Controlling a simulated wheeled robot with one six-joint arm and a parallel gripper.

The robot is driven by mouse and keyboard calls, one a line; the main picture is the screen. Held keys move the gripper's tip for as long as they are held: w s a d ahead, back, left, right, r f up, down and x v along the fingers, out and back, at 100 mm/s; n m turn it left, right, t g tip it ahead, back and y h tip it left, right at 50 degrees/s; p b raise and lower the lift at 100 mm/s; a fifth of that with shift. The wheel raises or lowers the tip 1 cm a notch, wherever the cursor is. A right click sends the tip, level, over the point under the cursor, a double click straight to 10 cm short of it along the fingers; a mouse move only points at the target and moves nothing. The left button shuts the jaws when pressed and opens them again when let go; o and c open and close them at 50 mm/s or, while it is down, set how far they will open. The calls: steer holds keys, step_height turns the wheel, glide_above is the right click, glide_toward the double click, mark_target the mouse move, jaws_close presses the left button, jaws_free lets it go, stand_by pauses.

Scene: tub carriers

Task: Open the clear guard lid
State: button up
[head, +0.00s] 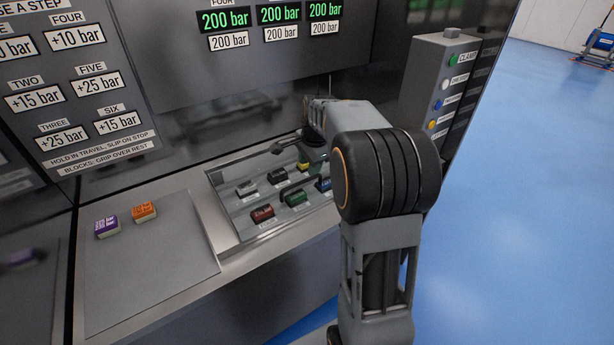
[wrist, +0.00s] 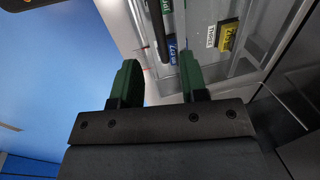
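The clear guard lid (head: 232,208) appears to lie shut over the recessed bay in the console, with coloured blocks visible through it. A dark bar handle (head: 292,186) shows on it. In the wrist view the lid (wrist: 195,28) fills the top right, and the dark handle (wrist: 157,30) runs down toward the space between my fingers. My gripper (wrist: 158,72) has two green fingers spread apart with nothing between them. I cannot tell the height gap to the handle.
A purple block (head: 107,226) and an orange block (head: 143,210) lie on the flat panel left of the bay. An upright display panel (head: 270,65) stands close behind the bay. A button box (head: 440,90) stands at the right. Blue floor lies open to the right.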

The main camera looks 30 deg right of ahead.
mark_target(307, 180)
steer(key=shift+w+a+f, duration=0.1)
steer(key=shift+w+f, duration=0.1)
steer(key=shift+f, duration=0.8)
steer(key=shift+w+d+f, duration=0.1)
steer(key=shift+w+f, duration=0.1)
steer(key=shift+f, duration=0.85)
steer(key=shift+w+a+f, duration=0.1)
steer(key=shift+w+f, duration=0.1)
steer(key=shift+f, duration=0.8)
jaws_close()
